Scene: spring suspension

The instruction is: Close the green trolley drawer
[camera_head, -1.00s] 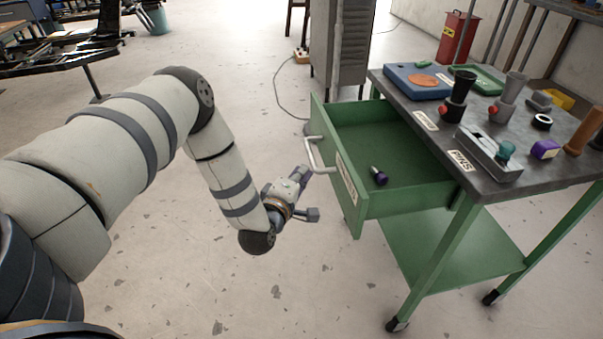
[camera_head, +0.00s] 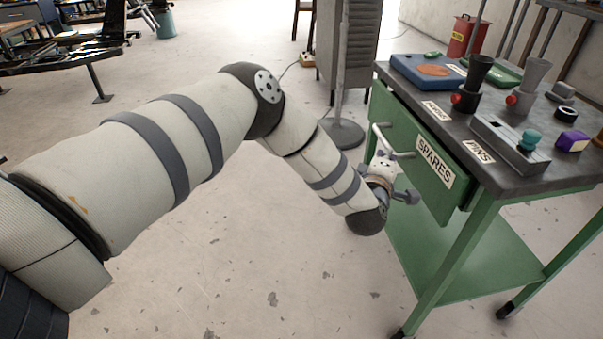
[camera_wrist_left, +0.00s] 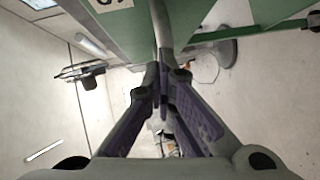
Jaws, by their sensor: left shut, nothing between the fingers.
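The green drawer (camera_head: 408,122) of the green trolley (camera_head: 452,262) has its front, with a SPARES label (camera_head: 435,163), close under the grey top. Its inside is hidden; a small part of its side seems to stand out from the frame. The metal bar handle (camera_head: 381,136) is on the drawer front. My left gripper (camera_head: 383,155) is at the handle, fingers shut with nothing between them. In the left wrist view, the shut fingertips (camera_wrist_left: 163,68) meet the end of the handle (camera_wrist_left: 161,25), against the green front. My right gripper is not in view.
On the trolley top are a blue case (camera_head: 428,72), a grey pin tray (camera_head: 508,145), a purple block (camera_head: 572,141) and dark funnel-like parts. A grey cabinet (camera_head: 377,55) and a round-based stand (camera_head: 345,133) are behind. The floor in front is clear.

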